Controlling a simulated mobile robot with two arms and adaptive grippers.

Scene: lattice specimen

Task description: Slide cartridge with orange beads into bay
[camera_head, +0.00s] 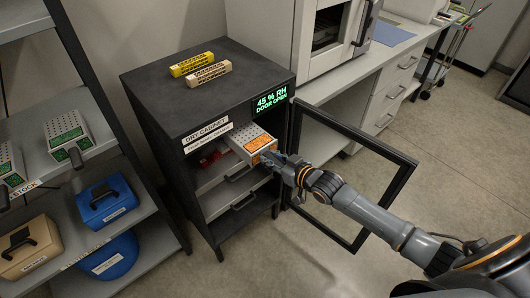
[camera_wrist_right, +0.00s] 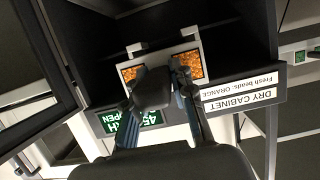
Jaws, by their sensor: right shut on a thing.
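The cartridge with orange beads (camera_head: 250,141) is a pale perforated box at the upper opening of the dark dry cabinet (camera_head: 165,95). Its front end sticks out of the opening; its rear end is hidden inside. My right gripper (camera_head: 283,166) is shut on the cartridge's front end. In the right wrist view, my right gripper (camera_wrist_right: 160,78) covers the middle of the cartridge front, and orange beads (camera_wrist_right: 188,63) show in windows on both sides. The bay's inside is mostly hidden. My left gripper is not in view.
The cabinet's glass door (camera_head: 350,235) stands open on the right, beside my right arm. A red object (camera_head: 208,155) lies left of the cartridge. A stock shelf (camera_head: 50,165) with other cartridges and bins stands left.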

